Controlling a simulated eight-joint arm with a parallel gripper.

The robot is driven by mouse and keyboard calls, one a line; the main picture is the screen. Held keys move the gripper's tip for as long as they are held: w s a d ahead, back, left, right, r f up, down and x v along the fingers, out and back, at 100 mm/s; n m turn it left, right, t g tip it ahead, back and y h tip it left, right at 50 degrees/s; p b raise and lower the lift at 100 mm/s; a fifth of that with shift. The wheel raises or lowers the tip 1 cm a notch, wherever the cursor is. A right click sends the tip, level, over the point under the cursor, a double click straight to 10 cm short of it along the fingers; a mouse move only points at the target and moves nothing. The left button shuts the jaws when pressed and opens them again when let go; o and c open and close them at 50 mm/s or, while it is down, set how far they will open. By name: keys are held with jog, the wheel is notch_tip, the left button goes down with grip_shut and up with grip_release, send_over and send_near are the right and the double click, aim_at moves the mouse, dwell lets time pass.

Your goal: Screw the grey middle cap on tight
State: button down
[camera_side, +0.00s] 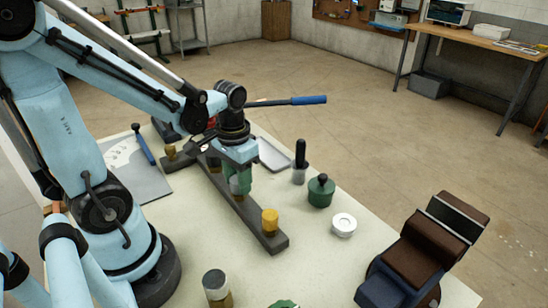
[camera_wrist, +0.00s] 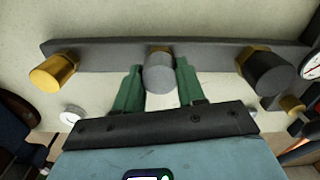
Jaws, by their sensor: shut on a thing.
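The grey middle cap (camera_wrist: 159,75) sits between the two green fingers of my gripper (camera_wrist: 157,86) in the wrist view, with a brass neck (camera_wrist: 158,48) showing just behind it. In the side view my gripper (camera_side: 238,182) reaches down over the middle of a dark bar (camera_side: 258,236), shut on the cap, which the fingers largely hide there. The cap is in line with the neck; I cannot tell whether a gap is left. A yellow cap (camera_wrist: 53,73) is on one end of the bar, also seen in the side view (camera_side: 270,221). A dark cap (camera_wrist: 267,72) is on the other side.
A green lidded pot (camera_side: 320,193), a black-topped grey bottle (camera_side: 299,166) and a white ring (camera_side: 343,225) stand right of the bar. A dark-capped jar (camera_side: 216,288) stands in front.

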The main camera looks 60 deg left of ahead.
jog(key=m, duration=0.6)
jog(key=shift+m, duration=0.4)
jog(key=c, duration=0.8)
grip_release()
jog(key=shift+c, duration=0.2)
jog(key=shift+r, duration=3.5)
jog(key=shift+d, duration=0.1)
